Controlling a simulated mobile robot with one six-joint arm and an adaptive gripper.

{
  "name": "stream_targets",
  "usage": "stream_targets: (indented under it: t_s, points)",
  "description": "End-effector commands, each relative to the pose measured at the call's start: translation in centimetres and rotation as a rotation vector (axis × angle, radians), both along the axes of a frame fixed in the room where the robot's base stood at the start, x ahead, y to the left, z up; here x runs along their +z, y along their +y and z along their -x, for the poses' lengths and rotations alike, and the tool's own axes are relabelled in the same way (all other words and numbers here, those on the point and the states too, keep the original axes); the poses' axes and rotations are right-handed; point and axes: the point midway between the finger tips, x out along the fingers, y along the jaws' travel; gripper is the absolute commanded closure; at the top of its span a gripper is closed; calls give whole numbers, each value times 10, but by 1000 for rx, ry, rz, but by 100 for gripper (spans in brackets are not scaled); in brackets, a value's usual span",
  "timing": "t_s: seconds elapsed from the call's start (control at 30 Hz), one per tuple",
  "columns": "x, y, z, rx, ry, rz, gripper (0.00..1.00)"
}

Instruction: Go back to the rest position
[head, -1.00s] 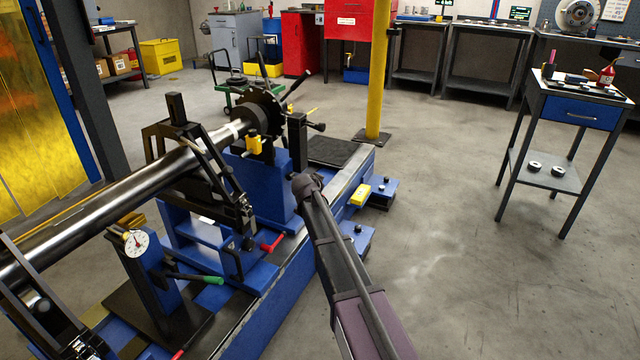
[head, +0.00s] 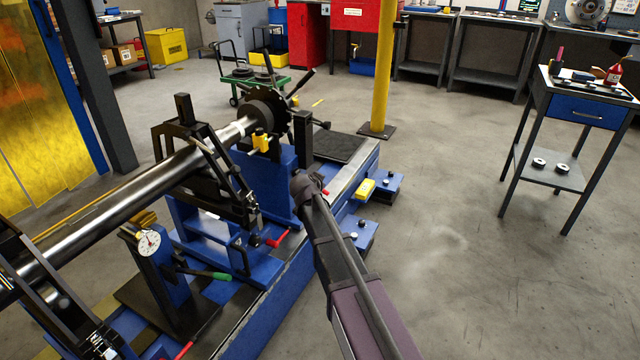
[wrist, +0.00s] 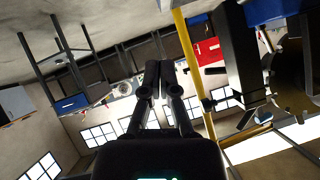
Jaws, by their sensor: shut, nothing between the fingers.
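My arm (head: 345,270) reaches from the bottom of the head view up to the blue balancing machine. Its dark end is beside the machine's right-hand stand, and I cannot tell there whether it touches. My gripper's fingers are not clear in the head view. In the wrist view my gripper (wrist: 153,78) is shut, its two dark fingers together and empty. The steel rotor shaft (head: 110,195) lies across the machine, with a dark toothed disc (head: 268,110) at its far end.
The blue machine bed (head: 255,325) fills the lower left. A dial gauge (head: 148,242) stands in front of the shaft. A yellow post (head: 384,75) rises behind the machine. A small table with a blue drawer (head: 585,112) stands at the right. The floor between is clear.

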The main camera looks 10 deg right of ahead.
Motion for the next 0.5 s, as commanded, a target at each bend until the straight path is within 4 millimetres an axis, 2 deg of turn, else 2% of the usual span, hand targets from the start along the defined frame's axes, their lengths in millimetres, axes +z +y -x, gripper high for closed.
stream_targets:
  t_s: [0.17, 0.27, 0.37, 0.5]
  points:
    - [-2, -4, 6, -1, 20, 5, 100]
    - [-7, -12, 20, -2, 65, 18, 100]
    - [-16, -24, 41, 3, 140, 35, 100]
    - [-33, -45, 85, 30, 298, 62, 100]
